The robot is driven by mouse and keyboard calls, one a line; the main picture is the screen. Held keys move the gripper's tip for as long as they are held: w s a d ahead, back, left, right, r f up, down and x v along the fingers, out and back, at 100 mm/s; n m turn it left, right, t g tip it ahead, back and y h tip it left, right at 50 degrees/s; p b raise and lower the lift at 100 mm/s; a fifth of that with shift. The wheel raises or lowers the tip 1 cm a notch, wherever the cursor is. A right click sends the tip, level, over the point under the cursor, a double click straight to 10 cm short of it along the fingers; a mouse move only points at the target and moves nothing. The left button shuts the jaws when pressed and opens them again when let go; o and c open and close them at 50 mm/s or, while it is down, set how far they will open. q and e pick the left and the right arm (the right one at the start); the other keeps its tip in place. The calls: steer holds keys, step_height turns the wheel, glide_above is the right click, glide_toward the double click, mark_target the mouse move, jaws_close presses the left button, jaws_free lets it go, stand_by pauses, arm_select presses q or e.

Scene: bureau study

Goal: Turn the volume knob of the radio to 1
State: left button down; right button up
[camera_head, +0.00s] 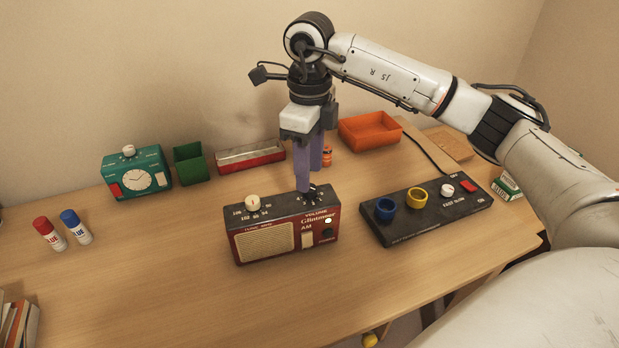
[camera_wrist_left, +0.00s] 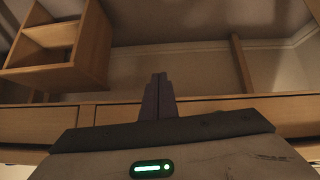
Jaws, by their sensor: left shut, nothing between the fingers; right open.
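The red and black radio (camera_head: 270,238) stands on the desk in the head view, its cream speaker grille facing me. A cream tuning knob (camera_head: 253,202) is on the left of its top. The dark volume knob (camera_head: 313,193) is on the right of the top, partly hidden by my right gripper. My right gripper (camera_head: 308,190) points down with its purple fingers at the volume knob; the fingers look open, and I cannot tell whether they touch it. My left gripper (camera_wrist_left: 158,80) shows in the left wrist view, shut and empty, away from the radio.
A black control panel (camera_head: 430,214) with blue and yellow rings stands right of the radio. Glue bottles (camera_head: 76,226) stand left. The desk's front (camera_head: 170,290) is clear.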

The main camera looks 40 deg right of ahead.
step_height(320, 180, up, 7)
stand_by(0.3)
steer(key=shift+s+f, duration=0.1)
steer(key=shift+f, duration=0.05)
stand_by(0.3)
